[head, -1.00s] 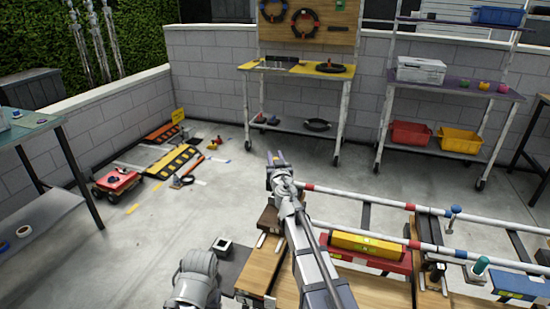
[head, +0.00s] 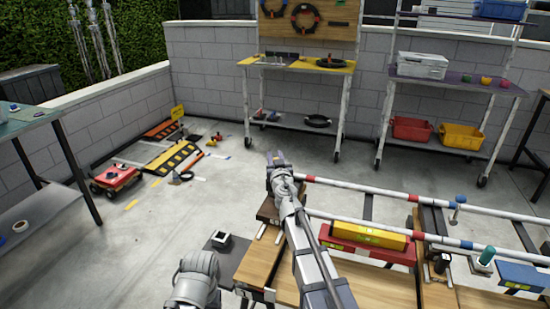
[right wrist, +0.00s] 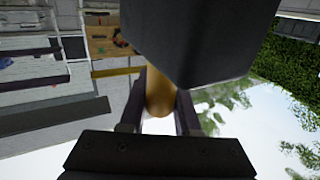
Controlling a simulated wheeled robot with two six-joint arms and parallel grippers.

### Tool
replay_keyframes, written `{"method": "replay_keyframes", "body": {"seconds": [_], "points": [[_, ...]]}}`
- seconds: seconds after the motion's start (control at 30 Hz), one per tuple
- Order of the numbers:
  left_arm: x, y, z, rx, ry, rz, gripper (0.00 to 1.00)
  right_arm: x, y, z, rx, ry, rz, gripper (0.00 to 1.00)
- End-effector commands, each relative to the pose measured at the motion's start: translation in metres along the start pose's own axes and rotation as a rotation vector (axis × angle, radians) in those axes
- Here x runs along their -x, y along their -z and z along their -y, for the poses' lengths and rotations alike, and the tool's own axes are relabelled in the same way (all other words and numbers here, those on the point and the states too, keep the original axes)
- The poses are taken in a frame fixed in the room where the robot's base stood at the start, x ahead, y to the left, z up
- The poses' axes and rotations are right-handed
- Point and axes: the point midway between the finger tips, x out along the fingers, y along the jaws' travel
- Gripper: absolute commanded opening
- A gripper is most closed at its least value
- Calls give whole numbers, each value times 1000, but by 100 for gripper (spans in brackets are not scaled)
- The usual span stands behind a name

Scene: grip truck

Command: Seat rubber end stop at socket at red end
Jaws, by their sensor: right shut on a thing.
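My right gripper (head: 275,160) is raised near the left end of the rails. In the right wrist view its fingers (right wrist: 161,105) are shut on a tan, rounded piece (right wrist: 158,92). A large dark block (right wrist: 195,40) covers the area above it; I cannot tell whether the two are joined as the rubber end stop. A red band (head: 309,179) marks the far white rail near its left end. My right arm hides the near rail's left end, and I cannot make out the socket. My left gripper is not in view.
A yellow case (head: 368,235) sits on a red block beside the near rail. A red wheeled cart (head: 115,177) stands on the floor at left.

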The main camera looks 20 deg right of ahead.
Motion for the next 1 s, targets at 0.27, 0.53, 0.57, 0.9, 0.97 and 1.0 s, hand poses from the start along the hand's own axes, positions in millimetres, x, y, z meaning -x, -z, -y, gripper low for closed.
{"method": "replay_keyframes", "body": {"seconds": [0.27, 0.53, 0.57, 0.9, 0.97, 1.0], "points": [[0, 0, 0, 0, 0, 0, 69, 0, 0, 0, 0, 0, 0, 40], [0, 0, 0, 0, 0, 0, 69, 0, 0, 0, 0, 0, 0, 66], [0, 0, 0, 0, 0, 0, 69, 0, 0, 0, 0, 0, 0, 66], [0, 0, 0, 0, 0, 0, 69, 8, 0, 0, 0, 0, 0, 66], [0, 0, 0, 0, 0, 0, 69, 14, 0, 0, 0, 0, 0, 66], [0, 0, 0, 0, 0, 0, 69, 19, 0, 0, 0, 0, 0, 66]]}}
